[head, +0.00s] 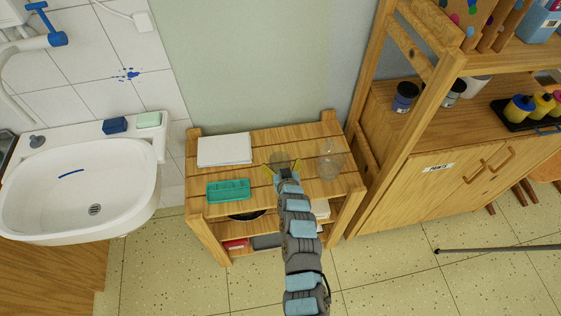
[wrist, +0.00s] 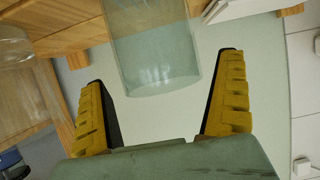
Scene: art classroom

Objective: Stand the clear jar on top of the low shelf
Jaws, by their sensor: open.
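The low shelf (head: 262,145) is a wooden rack with a slatted top. A clear jar (head: 280,158) is at its top, right by my gripper, which partly hides it. In the wrist view the clear jar (wrist: 158,55) appears between the fingertips, with a gap on both sides. Its lower part is cut off by the picture's edge, so I cannot see its contact with the slats. My gripper (wrist: 165,68) has its yellow fingers apart and empty. It also shows in the head view (head: 283,169). A second clear glass vessel (head: 331,160) stands to the right on the shelf.
White paper (head: 224,150) and a teal tray (head: 228,190) lie on the shelf's left. A tall wooden cabinet (head: 430,180) holding paint bottles stands at the right. A sink (head: 85,180) is at the left. A wall is close behind the shelf.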

